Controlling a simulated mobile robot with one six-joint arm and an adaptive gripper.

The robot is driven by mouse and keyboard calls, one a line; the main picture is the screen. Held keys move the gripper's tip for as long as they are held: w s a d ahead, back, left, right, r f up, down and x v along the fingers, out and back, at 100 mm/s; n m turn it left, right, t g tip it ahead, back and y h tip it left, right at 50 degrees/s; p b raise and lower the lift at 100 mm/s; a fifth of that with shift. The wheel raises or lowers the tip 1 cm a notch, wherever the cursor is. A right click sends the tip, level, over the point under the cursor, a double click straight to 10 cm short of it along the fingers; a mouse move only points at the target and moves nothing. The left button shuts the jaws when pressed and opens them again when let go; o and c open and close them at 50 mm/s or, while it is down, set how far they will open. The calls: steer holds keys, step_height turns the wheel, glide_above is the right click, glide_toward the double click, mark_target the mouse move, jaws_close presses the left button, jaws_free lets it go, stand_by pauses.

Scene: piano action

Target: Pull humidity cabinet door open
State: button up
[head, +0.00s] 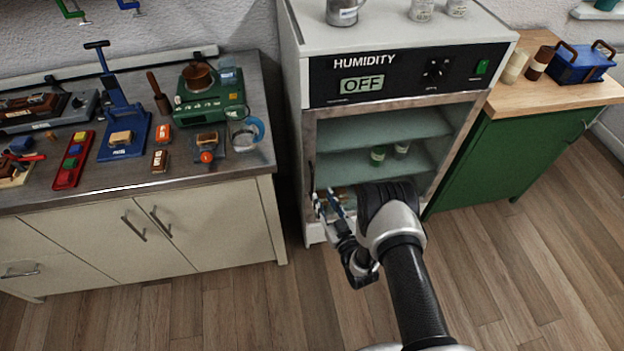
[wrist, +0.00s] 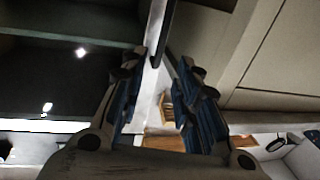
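The humidity cabinet (head: 410,28) stands in the middle of the head view, with a dark control panel reading HUMIDITY and OFF. Its glass door (head: 385,122) with a metal frame appears closed; shelves show through it. A dark upright handle (head: 312,174) sits at the door's left edge. My gripper (head: 329,196) is in front of the lower left of the door, close to the handle. In the wrist view the two blue-padded fingers (wrist: 162,66) are apart, with the dark handle bar (wrist: 162,38) just beyond and between their tips. I cannot tell whether they touch it.
A workbench (head: 150,190) with tools stands left of the cabinet. A green cupboard (head: 520,150) with a wooden top stands to the right. Beakers and a metal pot (head: 342,13) sit on top of the cabinet. The wooden floor (head: 240,310) in front is clear.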

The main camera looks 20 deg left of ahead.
mark_target(312, 177)
steer(key=b+x, duration=0.3)
steer(key=x, duration=0.7)
steer(key=shift+w+a, duration=0.1)
steer(key=shift+w, duration=0.1)
jaws_close()
stand_by(0.3)
